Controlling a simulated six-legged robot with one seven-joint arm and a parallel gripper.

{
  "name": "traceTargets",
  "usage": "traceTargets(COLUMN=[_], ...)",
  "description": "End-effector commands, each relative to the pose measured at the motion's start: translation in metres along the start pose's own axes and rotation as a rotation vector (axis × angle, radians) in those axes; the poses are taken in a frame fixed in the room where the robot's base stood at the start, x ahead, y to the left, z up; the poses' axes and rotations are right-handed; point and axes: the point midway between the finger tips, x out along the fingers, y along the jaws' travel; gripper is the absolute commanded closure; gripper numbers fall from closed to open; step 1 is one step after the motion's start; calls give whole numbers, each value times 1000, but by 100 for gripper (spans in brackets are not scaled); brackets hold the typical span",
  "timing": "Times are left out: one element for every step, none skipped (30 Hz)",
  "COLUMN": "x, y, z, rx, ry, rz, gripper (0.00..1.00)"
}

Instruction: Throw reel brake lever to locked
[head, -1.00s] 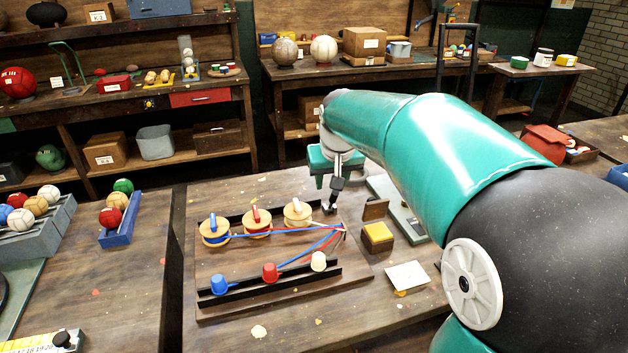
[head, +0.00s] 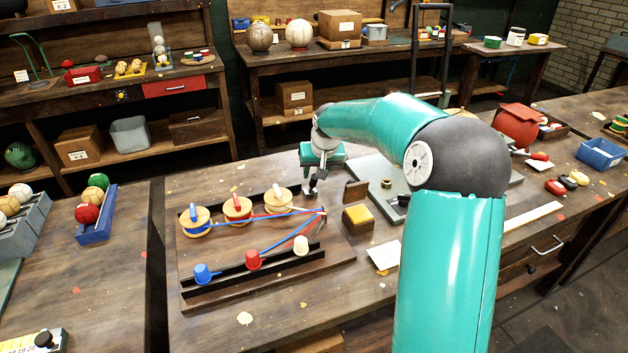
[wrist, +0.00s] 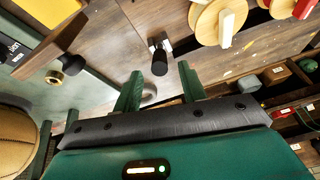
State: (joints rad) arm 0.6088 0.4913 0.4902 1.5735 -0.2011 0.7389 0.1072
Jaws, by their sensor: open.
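The wooden reel board (head: 340,258) lies on the bench. It carries a blue-levered reel (head: 195,221), a red-levered reel (head: 238,209) and a cream reel (head: 279,199). A small black-handled lever (head: 313,186) with a pale metal bracket stands by the board's back right, beside the cream reel. I take it for the brake lever; its setting is unclear. My gripper (head: 322,163) is over it. In the wrist view the black handle (wrist: 159,62) lies ahead of and between the spread green fingertips of my gripper (wrist: 157,76), apparently untouched. The jaws are empty.
Blue, red and white cups (head: 253,260) sit along the black front rail. A yellow-topped box (head: 358,216) and an upright wooden block (head: 356,190) stand right of the lever. A card (head: 384,255) lies in front. The bench left of the board is mostly clear.

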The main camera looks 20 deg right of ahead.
Motion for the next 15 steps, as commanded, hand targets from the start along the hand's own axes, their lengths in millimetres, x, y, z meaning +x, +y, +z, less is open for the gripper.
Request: traceTargets(x=[11, 17, 24, 28, 32, 37, 40, 43, 46, 47, 48, 49, 50, 50, 50], y=[0, 0, 0, 0, 0, 0, 0, 0, 0, 0, 0, 0, 0, 0, 0], z=[1, 1, 1, 1, 1, 0, 0, 0, 0, 0, 0, 0, 0, 0, 0], rx=[0, -1, 0, 1, 0, -1, -1, -1, -1, 0, 0, 0, 0, 0, 0], ry=[-4, -3, -3, -3, -3, -2, -2, -1, 0, 0, 0, 0, 0, 0, 1], rz=[-2, -1, -1, -2, -1, 0, -1, -1, 0, 0, 0, 0, 0, 0, 1], gripper=[59, 59, 59, 59, 59, 59, 59, 59, 59, 59, 59, 59, 59, 59, 59])
